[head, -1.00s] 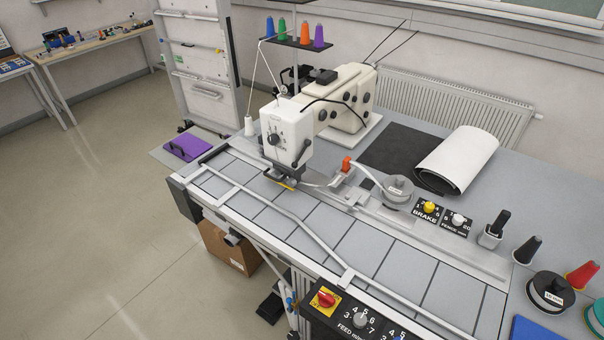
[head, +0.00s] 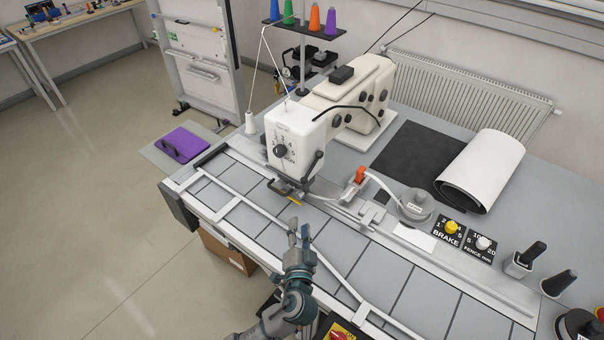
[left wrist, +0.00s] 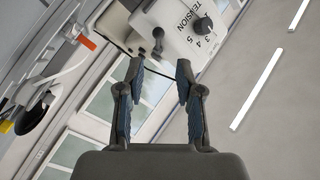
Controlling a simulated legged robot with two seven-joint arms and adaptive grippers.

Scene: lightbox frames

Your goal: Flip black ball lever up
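The black lever (head: 313,166) is on the right side of the white sewing machine head (head: 296,140) and slants in the head view. In the left wrist view a small dark lever with a rounded end (left wrist: 158,40) shows on the machine, beyond the fingertips. My left gripper (head: 299,230) is over the grey table, in front of and below the sewing head, apart from the lever. In the left wrist view its two fingers (left wrist: 159,70) are spread with nothing between them. My right gripper is not in view.
An orange-topped part (head: 360,175), a grey spool (head: 415,205) and the brake knob panel (head: 450,232) stand right of the sewing head. The front table panels are mostly clear.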

